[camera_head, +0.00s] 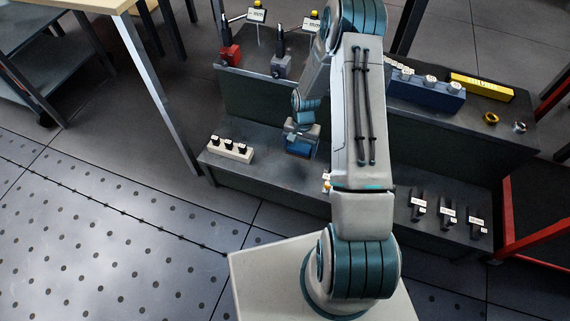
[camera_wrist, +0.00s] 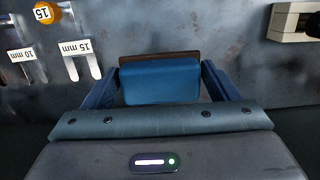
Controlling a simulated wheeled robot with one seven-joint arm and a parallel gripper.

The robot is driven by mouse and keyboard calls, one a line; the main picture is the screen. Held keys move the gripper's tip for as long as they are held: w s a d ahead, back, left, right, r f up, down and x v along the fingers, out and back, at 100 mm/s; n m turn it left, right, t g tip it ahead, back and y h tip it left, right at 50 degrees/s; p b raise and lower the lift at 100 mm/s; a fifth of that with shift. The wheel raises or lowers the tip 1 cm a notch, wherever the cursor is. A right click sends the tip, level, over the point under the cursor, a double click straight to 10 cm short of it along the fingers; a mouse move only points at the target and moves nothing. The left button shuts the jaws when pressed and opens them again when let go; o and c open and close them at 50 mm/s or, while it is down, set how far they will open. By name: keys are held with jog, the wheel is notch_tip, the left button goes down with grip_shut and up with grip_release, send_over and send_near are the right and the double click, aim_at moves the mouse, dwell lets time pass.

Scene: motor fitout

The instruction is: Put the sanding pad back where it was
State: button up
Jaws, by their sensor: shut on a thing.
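The sanding pad (camera_wrist: 160,84) is a blue block with a dark brown layer along its far edge. My gripper (camera_wrist: 160,68) is shut on it, with one finger against each side in the wrist view. In the head view my gripper (camera_head: 301,138) is over the lower shelf of the bench, with the blue sanding pad (camera_head: 298,148) below it. I cannot tell whether the pad touches the shelf. The pad's underside is hidden.
A pale block with black knobs (camera_head: 231,150) stands left on the lower shelf (camera_head: 270,182). White 15 mm (camera_wrist: 80,58) and 10 mm (camera_wrist: 24,56) forked pieces lie left in the wrist view. Several black labelled tools (camera_head: 447,216) lie right. A blue rack (camera_head: 425,90) occupies the upper shelf.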

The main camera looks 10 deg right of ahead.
jog(key=b, duration=0.1)
send_over(285, 167)
jog(key=f, duration=0.3)
jog(key=shift+w+d, duration=0.1)
jog(key=shift+w, duration=0.1)
jog(key=shift+f+b, duration=1.1)
jog(key=shift+f, duration=0.9)
jog(key=shift+f, duration=0.1)
